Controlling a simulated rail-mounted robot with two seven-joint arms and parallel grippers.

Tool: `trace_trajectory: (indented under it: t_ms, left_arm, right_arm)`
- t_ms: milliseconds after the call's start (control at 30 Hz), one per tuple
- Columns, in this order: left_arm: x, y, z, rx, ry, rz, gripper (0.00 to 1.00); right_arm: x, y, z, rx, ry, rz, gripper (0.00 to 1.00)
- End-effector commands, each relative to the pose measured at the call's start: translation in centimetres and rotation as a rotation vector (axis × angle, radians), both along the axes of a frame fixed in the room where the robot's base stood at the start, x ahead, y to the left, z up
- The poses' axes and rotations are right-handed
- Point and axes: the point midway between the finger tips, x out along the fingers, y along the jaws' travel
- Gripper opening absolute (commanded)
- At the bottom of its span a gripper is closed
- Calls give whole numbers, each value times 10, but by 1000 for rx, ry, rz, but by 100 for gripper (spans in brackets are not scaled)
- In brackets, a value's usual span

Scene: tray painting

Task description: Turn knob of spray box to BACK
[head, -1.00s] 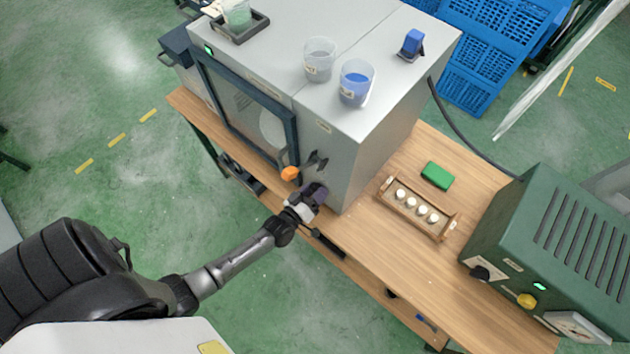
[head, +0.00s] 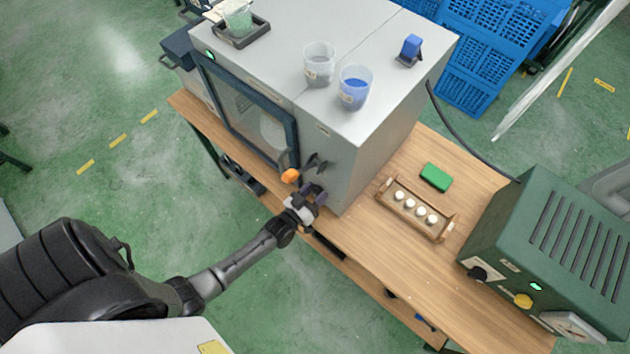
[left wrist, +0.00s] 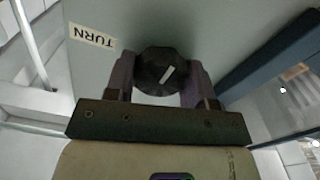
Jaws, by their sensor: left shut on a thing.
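The spray box (head: 352,160) is a grey cabinet with a dark-framed window door, standing on the wooden bench. My left gripper (head: 318,192) is at the lower front face of the box, to the right of the door. In the left wrist view, the fingers of my left gripper (left wrist: 160,82) sit on either side of a black faceted knob (left wrist: 158,66) and are shut on it. The knob has a pale pointer line, tilted. A label reading TURN (left wrist: 92,36) is beside the knob. My right gripper is not in view.
An orange knob (head: 290,176) and a dark handle (head: 316,162) are just above my left gripper. A wooden rack (head: 416,222) of white-topped jars, a green block (head: 436,177) and a green machine (head: 540,260) are on the right.

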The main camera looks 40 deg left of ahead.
Motion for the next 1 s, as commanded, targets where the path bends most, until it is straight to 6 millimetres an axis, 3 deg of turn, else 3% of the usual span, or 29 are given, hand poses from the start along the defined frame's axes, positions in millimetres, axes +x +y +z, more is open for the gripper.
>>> trace_trajectory:
  t_ms: [200,233,467,767,1000]
  left_arm:
    - [0,0,0,4,0,-1,26]
    - [0,0,0,4,0,-1,52]
    - [0,0,0,2,0,-1,74]
    - [-3,0,-1,1,1,0,75]
    - [-36,-2,-2,1,3,-1,75]
  right_arm:
    - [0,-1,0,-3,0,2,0]
    - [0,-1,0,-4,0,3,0]
    - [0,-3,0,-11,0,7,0]
    - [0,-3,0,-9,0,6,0]
    - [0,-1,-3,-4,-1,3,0]
